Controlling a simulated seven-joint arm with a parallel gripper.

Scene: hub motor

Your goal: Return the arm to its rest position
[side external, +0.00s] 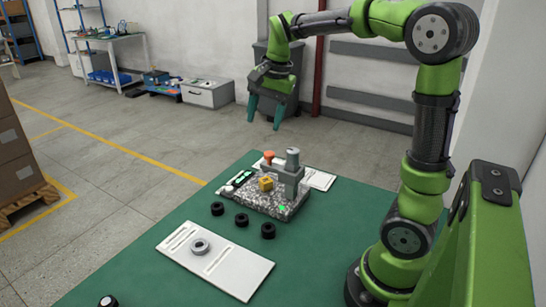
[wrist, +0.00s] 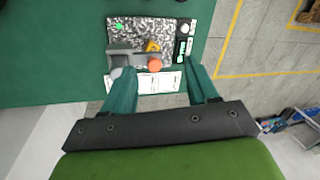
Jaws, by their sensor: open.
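My gripper (side external: 264,106) hangs in the air above and behind the far edge of the green table, with its two teal fingers pointing down. In the wrist view my gripper (wrist: 163,90) shows its fingers spread apart with nothing between them. Below it stands a speckled grey fixture (side external: 254,198) with a grey post-like press (side external: 291,175), a yellow part (side external: 266,184) and an orange knob (side external: 269,156). The fixture also shows in the wrist view (wrist: 130,32), with the orange knob (wrist: 155,65) nearest the fingers.
The green table (side external: 130,270) carries a white tray (side external: 235,275) with a grey ring (side external: 200,246) on it. Several black rings (side external: 242,219) lie in front of the fixture. A white sheet (side external: 321,179) lies behind it. The air around my gripper is clear.

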